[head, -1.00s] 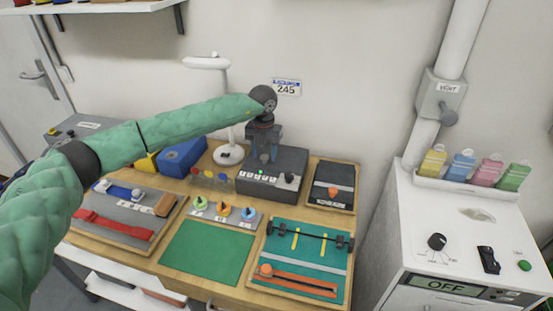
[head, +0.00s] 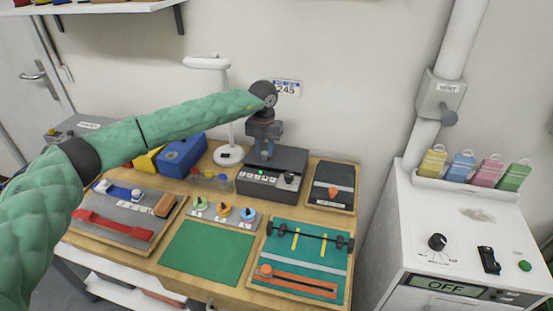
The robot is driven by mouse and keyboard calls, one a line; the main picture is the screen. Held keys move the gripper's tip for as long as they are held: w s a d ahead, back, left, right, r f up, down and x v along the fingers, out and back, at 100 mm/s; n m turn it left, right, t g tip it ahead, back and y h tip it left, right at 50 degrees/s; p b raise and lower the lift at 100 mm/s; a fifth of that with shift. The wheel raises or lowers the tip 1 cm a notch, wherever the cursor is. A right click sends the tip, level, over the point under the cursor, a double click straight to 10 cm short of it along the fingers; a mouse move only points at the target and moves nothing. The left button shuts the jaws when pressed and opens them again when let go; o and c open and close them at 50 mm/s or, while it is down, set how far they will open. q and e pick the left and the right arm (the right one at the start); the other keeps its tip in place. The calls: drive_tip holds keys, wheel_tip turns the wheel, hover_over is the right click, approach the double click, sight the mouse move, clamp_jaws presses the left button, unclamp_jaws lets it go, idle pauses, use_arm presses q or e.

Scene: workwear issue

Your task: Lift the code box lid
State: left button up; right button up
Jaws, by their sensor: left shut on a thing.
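The code box (head: 293,184) is a dark grey box at the back of the bench, with a row of white keys, a small green light and a knob on its front. Its dark lid (head: 291,160) forms the top. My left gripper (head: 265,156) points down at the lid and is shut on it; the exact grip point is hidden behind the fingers. I cannot tell whether there is a gap under the lid. My right gripper is not in view.
A white lamp (head: 229,155) and a blue bin (head: 181,156) stand left of the box. A dark tray with an orange knob (head: 333,191) lies close on its right. In front are small coloured dials (head: 222,211) and a green mat (head: 206,254).

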use_arm(q)
drive_tip(key=shift+w+r, duration=0.15)
drive_tip(key=shift+r, duration=0.2)
drive_tip(key=shift+w+d+r, duration=0.1)
drive_tip(key=shift+w+r, duration=0.15)
drive_tip(key=shift+r, duration=0.3)
drive_tip(key=shift+w+r, duration=0.2)
drive_tip(key=shift+r, duration=0.15)
drive_tip(key=shift+r, duration=0.1)
drive_tip(key=shift+w+d+r+b, duration=0.25)
drive_tip(key=shift+w+r+b, duration=0.15)
drive_tip(key=shift+w+r, duration=0.25)
drive_tip(key=shift+s+r, duration=0.1)
